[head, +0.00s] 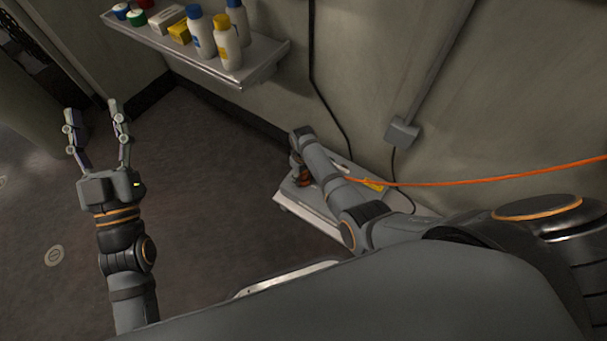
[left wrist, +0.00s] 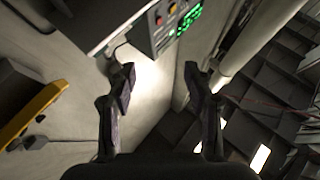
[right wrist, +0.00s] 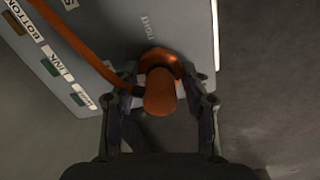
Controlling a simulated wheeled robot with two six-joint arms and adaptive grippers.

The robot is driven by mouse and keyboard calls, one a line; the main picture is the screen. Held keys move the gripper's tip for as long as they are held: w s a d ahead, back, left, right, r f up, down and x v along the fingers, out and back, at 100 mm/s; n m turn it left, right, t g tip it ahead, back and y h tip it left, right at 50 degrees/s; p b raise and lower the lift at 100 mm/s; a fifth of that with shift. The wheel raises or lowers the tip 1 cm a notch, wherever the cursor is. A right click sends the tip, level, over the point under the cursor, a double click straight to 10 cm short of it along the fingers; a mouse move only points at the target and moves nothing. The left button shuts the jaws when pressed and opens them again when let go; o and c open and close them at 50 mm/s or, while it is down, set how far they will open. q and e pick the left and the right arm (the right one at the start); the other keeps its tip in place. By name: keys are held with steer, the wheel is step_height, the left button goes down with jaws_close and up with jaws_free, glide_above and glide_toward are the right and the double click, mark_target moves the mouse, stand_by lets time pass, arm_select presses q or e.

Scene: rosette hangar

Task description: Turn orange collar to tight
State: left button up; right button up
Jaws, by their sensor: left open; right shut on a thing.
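The orange collar (right wrist: 160,90) sits on a pale grey panel (right wrist: 180,25) in the right wrist view, between the two fingers of my right gripper (right wrist: 162,100), which is shut on it. Lettering that seems to read TIGHT is on the panel just above the collar. An orange cable (right wrist: 75,38) runs from beside the collar to the upper left. In the head view my right gripper (head: 302,176) is over the low panel by the wall and mostly hidden by its arm. My left gripper (head: 96,130) is open and empty above the floor at the left.
Labels including BOTTOM (right wrist: 22,20) and LINK (right wrist: 57,63) line the panel's left side. A shelf (head: 255,70) with bottles and boxes is on the wall. An orange cable (head: 480,181) stretches across to the right. The floor (head: 200,210) between the arms is clear.

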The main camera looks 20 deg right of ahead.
steer(key=shift+r+m+p, duration=0.15)
steer(key=shift+m+p, duration=0.45)
steer(key=shift+m, duration=0.3)
arm_select(q)
step_height(320, 180, down, 21)
steer(key=g+p, duration=0.1)
steer(key=g, duration=0.9)
arm_select(e)
steer(key=shift+m, duration=0.8)
steer(key=m+p, duration=0.1)
steer(key=m, duration=0.1)
steer(key=shift+m, duration=0.3)
steer(key=m+p, duration=0.1)
steer(key=m, duration=0.2)
steer(key=shift+m, duration=1.7)
arm_select(q)
steer(key=s+d+f+g, duration=0.1)
steer(key=s+f+g, duration=0.8)
steer(key=s+f, duration=0.5)
steer(key=shift+s+d+n+p, duration=0.15)
steer(key=shift+s+n+p, duration=0.3)
steer(key=shift+s, duration=0.3)
arm_select(e)
steer(key=m, duration=0.4)
arm_select(q)
steer(key=shift+w+r, duration=0.15)
steer(key=shift+w, duration=0.1)
arm_select(e)
steer(key=shift+m, duration=0.3)
